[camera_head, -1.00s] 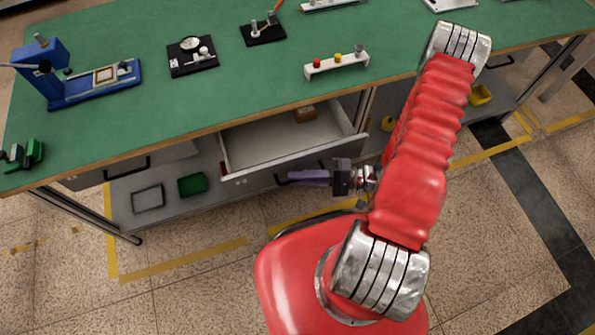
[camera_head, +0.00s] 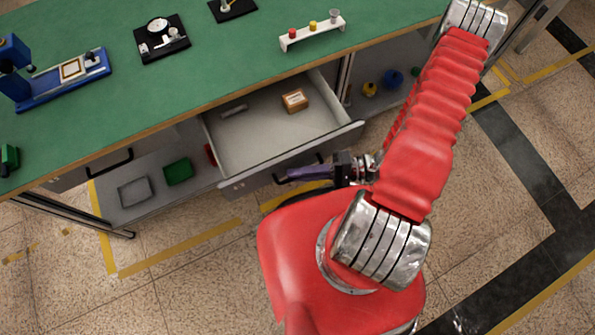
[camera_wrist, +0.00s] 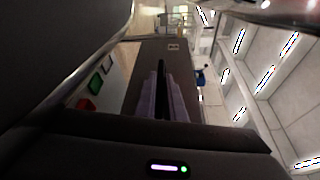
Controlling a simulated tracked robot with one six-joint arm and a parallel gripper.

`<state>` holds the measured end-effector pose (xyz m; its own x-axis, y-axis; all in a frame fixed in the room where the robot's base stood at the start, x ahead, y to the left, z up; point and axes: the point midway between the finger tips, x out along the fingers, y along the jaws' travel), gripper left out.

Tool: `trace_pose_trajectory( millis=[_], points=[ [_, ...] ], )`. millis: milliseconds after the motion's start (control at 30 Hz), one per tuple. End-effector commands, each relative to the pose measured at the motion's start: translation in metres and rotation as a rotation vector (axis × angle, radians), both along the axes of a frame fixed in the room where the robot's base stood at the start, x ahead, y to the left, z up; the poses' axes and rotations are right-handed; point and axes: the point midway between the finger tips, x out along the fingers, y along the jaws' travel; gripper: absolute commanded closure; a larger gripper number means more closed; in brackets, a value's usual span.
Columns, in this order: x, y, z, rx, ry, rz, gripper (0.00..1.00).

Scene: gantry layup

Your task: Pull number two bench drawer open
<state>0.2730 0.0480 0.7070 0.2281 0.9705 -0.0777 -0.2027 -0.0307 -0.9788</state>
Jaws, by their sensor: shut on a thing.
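The grey bench drawer (camera_head: 255,140) stands well open below the green bench top in the head view. Its front panel (camera_head: 243,178) faces me, with a dark handle (camera_head: 282,178) partly hidden by my gripper. My gripper (camera_head: 293,174), with purple fingers, is shut on the drawer handle. In the wrist view, the fingers (camera_wrist: 161,98) point at the grey drawer front (camera_wrist: 148,60), which bears a small label (camera_wrist: 173,47) too small to read surely. The handle is mostly hidden there.
A small brown box (camera_head: 294,100) and a grey bar lie inside the drawer. Another drawer (camera_head: 80,175) at left is shut. A green tray (camera_head: 178,171) and a grey tray (camera_head: 136,191) sit on the lower shelf. Tiled floor in front is clear.

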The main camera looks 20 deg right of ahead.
Motion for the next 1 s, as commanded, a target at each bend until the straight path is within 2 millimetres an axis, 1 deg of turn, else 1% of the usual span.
trace_pose_trajectory(
  millis=[67, 100, 333, 767, 867, 1000],
  points=[
    [0.003, -0.003, -0.004, -0.014, -0.002, -0.003, 1.00],
    [0.003, -0.003, -0.004, -0.014, -0.002, -0.003, 0.89],
    [0.002, -0.001, -0.002, -0.008, -0.002, 0.001, 0.72],
    [0.001, -0.001, -0.001, -0.004, -0.002, 0.003, 0.72],
    [0.000, -0.003, -0.001, -0.003, -0.002, 0.003, 0.72],
    [-0.001, -0.012, 0.000, -0.003, -0.002, 0.003, 0.72]
  ],
)
